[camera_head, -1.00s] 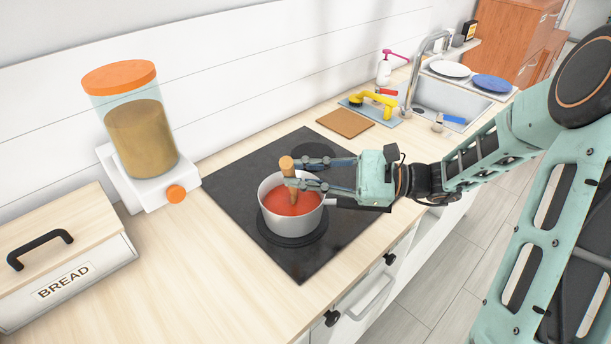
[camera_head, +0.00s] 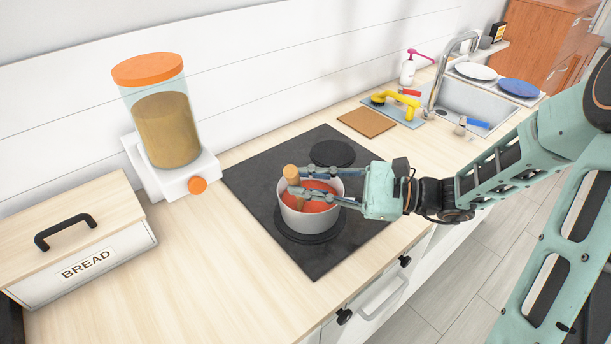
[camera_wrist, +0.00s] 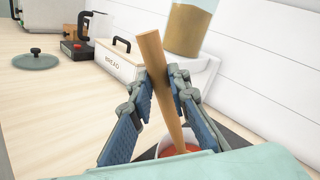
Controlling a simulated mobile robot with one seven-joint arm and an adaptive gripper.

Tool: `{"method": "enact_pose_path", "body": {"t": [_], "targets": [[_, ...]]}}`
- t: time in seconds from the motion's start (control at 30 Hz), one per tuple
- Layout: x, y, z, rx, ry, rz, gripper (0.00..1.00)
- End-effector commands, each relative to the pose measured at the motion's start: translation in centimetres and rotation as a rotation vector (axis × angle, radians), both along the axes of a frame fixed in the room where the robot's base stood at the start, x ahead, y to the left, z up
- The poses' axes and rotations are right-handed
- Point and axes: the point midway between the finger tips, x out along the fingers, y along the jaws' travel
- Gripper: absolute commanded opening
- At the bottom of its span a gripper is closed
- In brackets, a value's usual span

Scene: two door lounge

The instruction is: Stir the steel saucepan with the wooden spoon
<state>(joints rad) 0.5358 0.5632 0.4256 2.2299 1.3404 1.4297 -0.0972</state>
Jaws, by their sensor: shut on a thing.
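The steel saucepan (camera_head: 308,221) stands on the black cooktop and holds red sauce (camera_head: 322,187). My gripper (camera_head: 293,190) is over the pan's mouth, shut on the wooden spoon (camera_head: 291,174). The spoon's handle top sticks up above the fingers and its lower end is down in the pan. In the wrist view the spoon (camera_wrist: 161,85) stands tilted between the two finger pads, and part of the pan (camera_wrist: 172,143) with sauce shows below. The spoon's lower end is hidden, and my gripper covers the pan's handle in the head view.
The cooktop (camera_head: 262,184) has a free burner behind the pan. A food dispenser (camera_head: 168,130) and bread box (camera_head: 85,262) stand to the left. A brown board (camera_head: 366,122), a yellow brush (camera_head: 400,104) and the sink (camera_head: 470,100) lie to the right.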

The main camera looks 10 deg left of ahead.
Motion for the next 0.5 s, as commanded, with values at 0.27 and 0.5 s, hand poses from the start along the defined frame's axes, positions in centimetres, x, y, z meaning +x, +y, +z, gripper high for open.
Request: {"method": "enact_pose_path", "body": {"t": [0.27, 0.5], "targets": [[-1.2, -1.5, 0.1, 0.001, 0.001, -0.001, 0.0], [-1.0, -2.5, 0.0, 0.0, 0.0, -0.001, 0.0]]}}
